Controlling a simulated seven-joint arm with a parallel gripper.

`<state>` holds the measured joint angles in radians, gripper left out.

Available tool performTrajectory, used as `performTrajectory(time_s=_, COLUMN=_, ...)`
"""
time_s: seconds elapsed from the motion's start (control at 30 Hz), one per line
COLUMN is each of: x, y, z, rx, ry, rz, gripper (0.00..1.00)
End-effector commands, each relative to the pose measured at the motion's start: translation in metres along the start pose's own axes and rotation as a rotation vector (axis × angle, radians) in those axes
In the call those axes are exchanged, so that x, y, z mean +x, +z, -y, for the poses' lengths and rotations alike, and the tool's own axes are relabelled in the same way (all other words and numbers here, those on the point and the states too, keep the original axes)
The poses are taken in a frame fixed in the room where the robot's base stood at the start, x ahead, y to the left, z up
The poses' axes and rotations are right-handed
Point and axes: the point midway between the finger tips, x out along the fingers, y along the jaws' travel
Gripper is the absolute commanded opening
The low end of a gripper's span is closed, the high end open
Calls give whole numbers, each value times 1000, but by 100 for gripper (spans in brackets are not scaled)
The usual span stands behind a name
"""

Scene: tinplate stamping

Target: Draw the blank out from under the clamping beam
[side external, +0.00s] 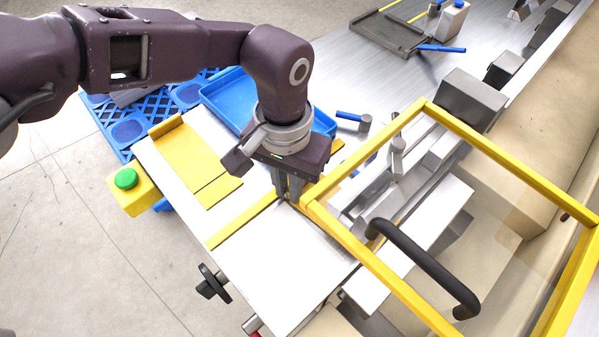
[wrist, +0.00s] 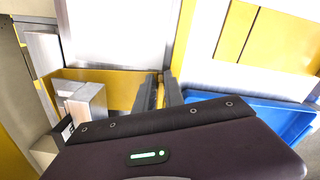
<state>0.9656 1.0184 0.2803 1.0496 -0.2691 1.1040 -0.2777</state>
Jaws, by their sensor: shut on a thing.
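The grey bar that seems to be the clamping beam (side external: 432,160) lies right of my gripper, partly behind the guard's clear panel. The sheet's contact with the beam is unclear.
The yellow guard frame (side external: 512,176) with a black handle (side external: 425,262) stands close at the right. A blue tray (side external: 228,98) lies behind my gripper. A green button (side external: 126,179) is at the left; a hammer (side external: 357,120) lies beyond. Bare white table shows at left.

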Motion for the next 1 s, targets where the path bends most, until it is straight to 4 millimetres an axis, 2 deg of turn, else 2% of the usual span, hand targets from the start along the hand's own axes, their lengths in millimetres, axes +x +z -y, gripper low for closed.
performTrajectory(time_s=1.0, x=0, y=87, z=37, rx=-4, ry=-6, rz=2, gripper=0)
